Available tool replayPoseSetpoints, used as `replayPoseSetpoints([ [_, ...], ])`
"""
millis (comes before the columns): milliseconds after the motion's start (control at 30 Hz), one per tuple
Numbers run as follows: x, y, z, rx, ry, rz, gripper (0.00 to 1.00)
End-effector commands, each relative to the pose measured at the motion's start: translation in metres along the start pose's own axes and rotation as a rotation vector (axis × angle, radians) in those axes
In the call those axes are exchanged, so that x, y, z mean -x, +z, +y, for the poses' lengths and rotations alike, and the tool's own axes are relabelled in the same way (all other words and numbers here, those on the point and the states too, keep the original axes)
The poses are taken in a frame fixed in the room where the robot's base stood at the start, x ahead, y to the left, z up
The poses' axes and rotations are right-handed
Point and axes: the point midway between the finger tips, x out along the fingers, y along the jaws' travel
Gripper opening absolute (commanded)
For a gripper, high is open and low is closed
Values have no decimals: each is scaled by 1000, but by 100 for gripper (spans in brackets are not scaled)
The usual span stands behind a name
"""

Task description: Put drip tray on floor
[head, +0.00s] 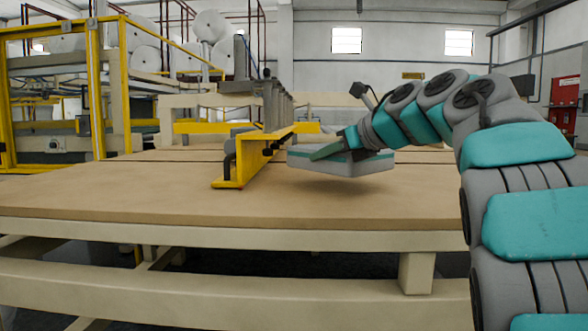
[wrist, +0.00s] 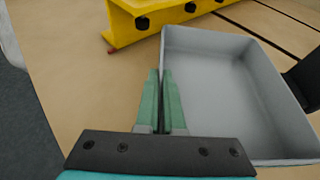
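The drip tray (head: 342,167) is a shallow grey rectangular tray. In the head view it is held level just above the wooden table top, with a shadow under it. My gripper (head: 322,151) reaches it from the right, with a green finger along its near side. In the wrist view the tray (wrist: 235,95) is empty inside, and my gripper (wrist: 161,72) is shut on its left wall, one finger on each side. The floor (wrist: 25,115) shows as a dark grey strip at the left of the wrist view.
The wide wooden table (head: 120,200) stands in front of me on beige legs and a low beam (head: 230,290). A yellow metal bracket (head: 232,170) with bolts stands close left of the tray. A yellow-framed machine (head: 122,90) is at the back left.

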Motion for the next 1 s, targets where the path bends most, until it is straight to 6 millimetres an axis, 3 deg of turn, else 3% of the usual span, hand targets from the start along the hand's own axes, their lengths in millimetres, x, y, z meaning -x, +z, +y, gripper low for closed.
replayPoseSetpoints([
  [500,-75,22,-30,0,3,0,0],
  [1000,-98,30,-38,1,2,-1,0],
])
